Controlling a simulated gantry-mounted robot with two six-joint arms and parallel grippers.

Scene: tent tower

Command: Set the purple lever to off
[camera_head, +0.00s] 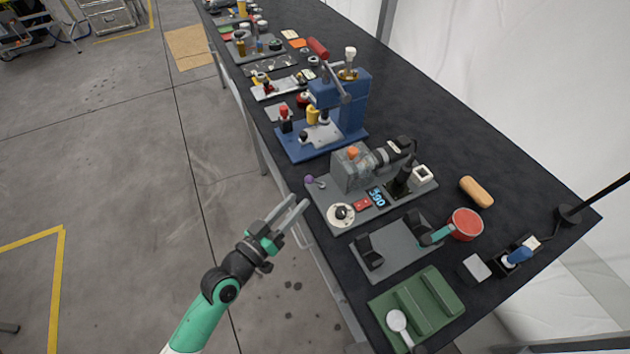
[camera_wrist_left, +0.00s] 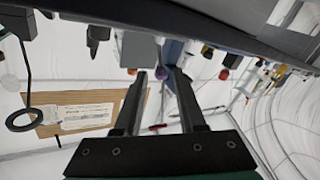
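The purple lever (camera_head: 310,180) has a round purple knob on a short metal stem. It stands at the left corner of a grey base plate (camera_head: 326,206) that carries a motor-like machine, near the table's front edge. My left gripper (camera_head: 299,201) is open and empty, off the table's front edge, below the lever in the head view and apart from it. Its two open fingers (camera_wrist_left: 160,73) also show in the left wrist view. Small reddish-purple round things show past the fingers there, but I cannot tell if one is the lever's knob. My right gripper is not in view.
On the same plate are a white dial (camera_head: 341,214), a red button block (camera_head: 362,205) and a blue display (camera_head: 377,197). A blue press (camera_head: 338,105) stands behind to the left. A grey stand (camera_head: 392,256) and a green tray (camera_head: 440,300) are nearer. The floor beside the table is clear.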

